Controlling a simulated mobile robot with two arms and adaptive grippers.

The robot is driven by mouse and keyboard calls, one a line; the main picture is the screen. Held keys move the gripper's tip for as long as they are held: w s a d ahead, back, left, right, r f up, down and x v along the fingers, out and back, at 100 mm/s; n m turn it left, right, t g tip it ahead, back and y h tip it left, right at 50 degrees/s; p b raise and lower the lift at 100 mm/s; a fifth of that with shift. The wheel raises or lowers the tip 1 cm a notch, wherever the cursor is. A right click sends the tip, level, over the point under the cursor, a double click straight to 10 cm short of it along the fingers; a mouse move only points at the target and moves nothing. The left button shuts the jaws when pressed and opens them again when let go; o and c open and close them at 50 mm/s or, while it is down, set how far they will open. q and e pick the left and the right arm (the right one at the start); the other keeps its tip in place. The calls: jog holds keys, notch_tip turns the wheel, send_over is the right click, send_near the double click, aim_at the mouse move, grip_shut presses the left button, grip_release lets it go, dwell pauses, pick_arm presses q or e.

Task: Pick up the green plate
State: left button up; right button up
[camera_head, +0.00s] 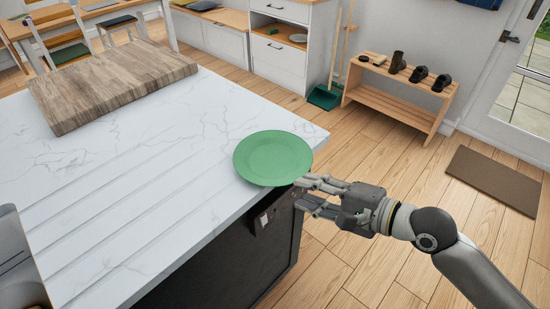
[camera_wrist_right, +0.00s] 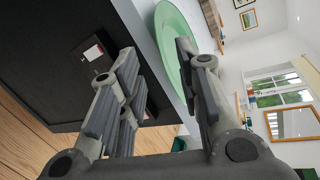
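The green plate (camera_head: 272,156) lies at the right edge of the white marble countertop (camera_head: 180,150), with its rim reaching out past the edge. It also shows in the right wrist view (camera_wrist_right: 172,42), partly hidden behind one finger. My right gripper (camera_head: 304,193) is open and empty at the plate's near right rim. One finger is close to the rim and the other is lower, beside the dark cabinet. In the right wrist view the fingers (camera_wrist_right: 157,70) are wide apart, with the counter edge seen between them. I cannot tell whether a finger touches the plate. My left gripper is not in view.
A wooden cutting board (camera_head: 115,82) lies at the counter's far left. The dark cabinet (camera_head: 250,250) stands under the counter. A wooden shoe rack (camera_head: 400,98) and a brown doormat (camera_head: 497,180) are farther off. The wood floor right of the counter is clear around my arm.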

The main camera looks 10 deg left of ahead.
aim_at(285, 185)
jog(key=x, duration=0.7)
jog(key=shift+a+f+p, duration=0.15)
jog(key=shift+p, duration=0.2)
jog(key=shift+s, duration=0.1)
jog(key=shift+c, duration=0.5)
grip_shut()
